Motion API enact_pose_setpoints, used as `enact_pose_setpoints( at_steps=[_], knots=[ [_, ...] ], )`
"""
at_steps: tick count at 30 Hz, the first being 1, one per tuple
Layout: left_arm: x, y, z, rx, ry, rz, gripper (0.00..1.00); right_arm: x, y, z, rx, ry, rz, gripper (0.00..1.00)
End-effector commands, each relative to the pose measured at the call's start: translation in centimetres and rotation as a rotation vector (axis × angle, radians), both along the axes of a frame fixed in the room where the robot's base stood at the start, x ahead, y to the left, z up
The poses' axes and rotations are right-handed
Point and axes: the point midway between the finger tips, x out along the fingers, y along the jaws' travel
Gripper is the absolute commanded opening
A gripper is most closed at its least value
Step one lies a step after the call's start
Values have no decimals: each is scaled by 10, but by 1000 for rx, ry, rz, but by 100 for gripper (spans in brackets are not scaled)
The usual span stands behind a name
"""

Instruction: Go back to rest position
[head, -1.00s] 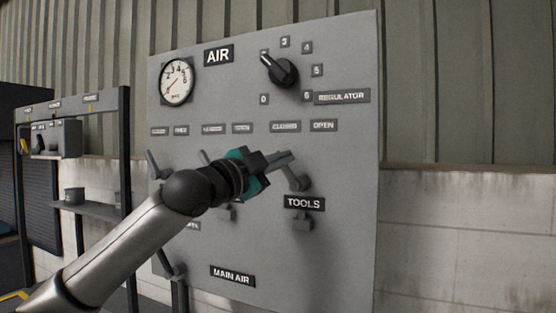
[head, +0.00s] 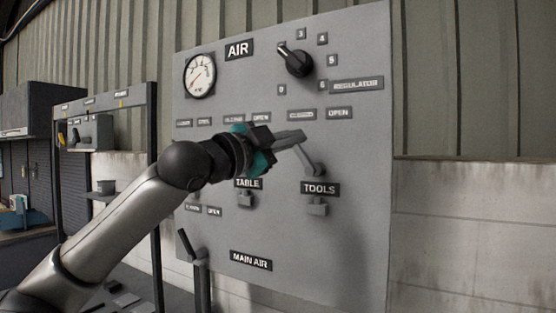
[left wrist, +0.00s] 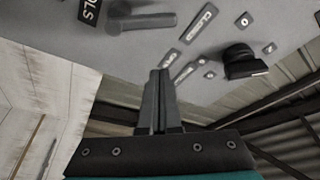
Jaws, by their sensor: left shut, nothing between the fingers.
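My left gripper (head: 290,138) is shut and empty, in front of the grey air panel (head: 340,240). In the head view its fingertips overlap the upper end of the TOOLS lever (head: 313,162); I cannot tell there whether they touch. In the left wrist view the closed fingers (left wrist: 158,95) show a gap to the lever (left wrist: 142,22). The TOOLS lever slants up to the left, above its TOOLS label (head: 320,188). My arm and gripper hide the middle left of the panel, including the lever above the TABLE label (head: 248,184). My right gripper is not in view.
The panel carries a gauge (head: 200,76), a black regulator knob (head: 298,63) and a MAIN AIR lever (head: 187,245) at lower left. A dark shelf frame (head: 155,200) stands to the left. The wall right of the panel (head: 470,220) is clear.

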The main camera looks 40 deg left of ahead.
Motion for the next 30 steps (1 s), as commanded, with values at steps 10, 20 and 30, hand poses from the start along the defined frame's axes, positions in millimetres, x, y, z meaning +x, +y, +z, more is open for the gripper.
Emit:
enact_pose_setpoints(
  at_steps=[10, 20, 30],
  knots=[
    [-33, 2, -8, -1, 0, 0, 0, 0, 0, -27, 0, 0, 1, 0],
    [-38, 2, -7, 1, 1, 0, 0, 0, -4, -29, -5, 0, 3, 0],
    [3, 5, -120, -97, 214, 30, 0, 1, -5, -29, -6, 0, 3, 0]
  ],
)
